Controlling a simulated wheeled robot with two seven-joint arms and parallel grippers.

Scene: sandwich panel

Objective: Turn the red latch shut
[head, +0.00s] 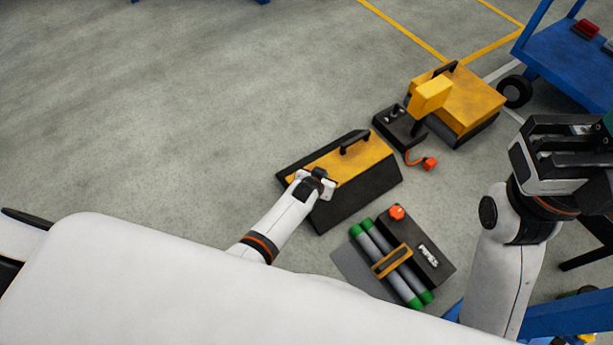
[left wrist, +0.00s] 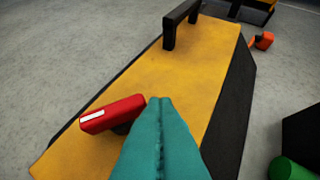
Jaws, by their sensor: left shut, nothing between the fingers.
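The red latch (left wrist: 112,113) is a short red bar with a white stripe at one end. In the left wrist view it lies slantwise over a dark pivot on the yellow panel (left wrist: 185,62) of a black box. My left gripper (left wrist: 160,101) has its teal fingers pressed together, tips just right of the latch's right end; I cannot tell whether they touch it. In the head view the yellow panel (head: 367,160) shows, but my left wrist (head: 318,183) hides the latch. My right gripper (head: 560,155) is at the right, its fingertips mostly out of frame.
A black handle (left wrist: 180,24) stands on the panel beyond the latch. To the right are a black box with green-ended pipes (head: 384,263) and a red knob (head: 397,212). A yellow case (head: 475,98) and a blue cart (head: 570,60) stand farther back. Floor at left is clear.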

